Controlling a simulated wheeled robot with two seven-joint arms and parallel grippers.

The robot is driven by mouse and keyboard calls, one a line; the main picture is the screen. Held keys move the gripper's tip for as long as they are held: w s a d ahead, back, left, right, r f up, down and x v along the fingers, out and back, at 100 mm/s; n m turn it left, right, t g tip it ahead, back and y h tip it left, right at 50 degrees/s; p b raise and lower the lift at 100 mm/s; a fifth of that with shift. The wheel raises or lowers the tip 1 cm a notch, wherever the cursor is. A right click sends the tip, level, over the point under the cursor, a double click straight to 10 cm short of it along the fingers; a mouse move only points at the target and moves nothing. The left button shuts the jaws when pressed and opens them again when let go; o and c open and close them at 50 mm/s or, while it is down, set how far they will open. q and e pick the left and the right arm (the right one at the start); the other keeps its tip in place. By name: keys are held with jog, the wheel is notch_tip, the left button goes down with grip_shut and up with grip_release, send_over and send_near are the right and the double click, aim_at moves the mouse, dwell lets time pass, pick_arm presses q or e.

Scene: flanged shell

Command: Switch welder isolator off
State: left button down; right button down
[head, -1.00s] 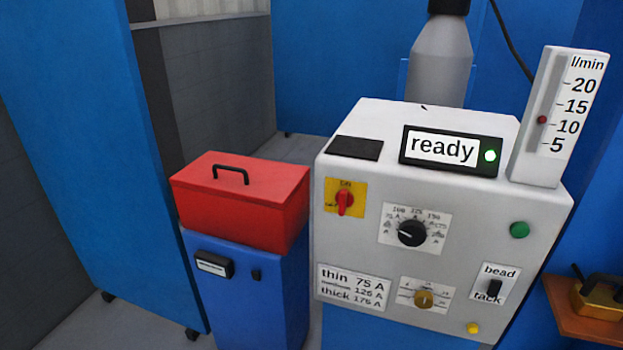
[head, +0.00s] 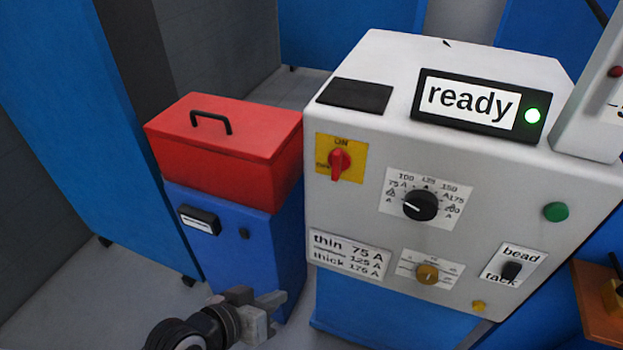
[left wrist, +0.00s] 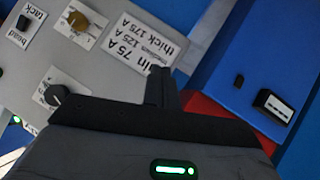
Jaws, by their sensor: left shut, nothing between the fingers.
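The welder isolator (head: 340,162) is a red rotary handle on a yellow plate, at the upper left of the grey welder's front panel. ON is marked above the handle and OFF to its left. The handle stands about upright, in line with ON. My left gripper (head: 272,306) is low in the head view, below and left of the isolator and well apart from it. It is shut and empty. Its fingers (left wrist: 164,86) show in the left wrist view, in front of the welder's lower panel; the isolator cannot be made out there. My right gripper is not in view.
The welder's panel also carries a black current dial (head: 420,205), a yellow knob (head: 427,274), a green button (head: 556,212) and a bead/tack switch (head: 511,270). The display (head: 478,105) reads "ready" with a green light. A red toolbox (head: 226,150) sits on a blue cabinet (head: 245,255) to the left.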

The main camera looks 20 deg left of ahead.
aim_at(337, 165)
pick_arm(q)
jog(key=w+a+r+n+h+b, duration=0.2)
jog(key=w+a+n, duration=0.2)
jog(key=w+a, duration=0.1)
jog(key=w+a+r+n+t+h+b, duration=0.1)
jog(key=a+r+n+h+b, duration=0.1)
jog(key=r, duration=0.6)
jog(key=w+a+r+n+h+b, duration=0.1)
jog(key=r+h, duration=0.3)
jog(key=r, duration=0.4)
jog(key=shift+w+a+r+n+t+h+b, duration=0.15)
jog(key=shift+w+a+n+t+h+b, duration=0.15)
jog(key=shift+a+n+t+h+b, duration=0.25)
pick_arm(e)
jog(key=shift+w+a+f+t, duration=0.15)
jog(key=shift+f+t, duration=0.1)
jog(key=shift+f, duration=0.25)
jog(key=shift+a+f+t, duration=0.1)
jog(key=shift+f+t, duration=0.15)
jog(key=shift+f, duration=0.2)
pick_arm(q)
jog(key=shift+w, duration=0.1)
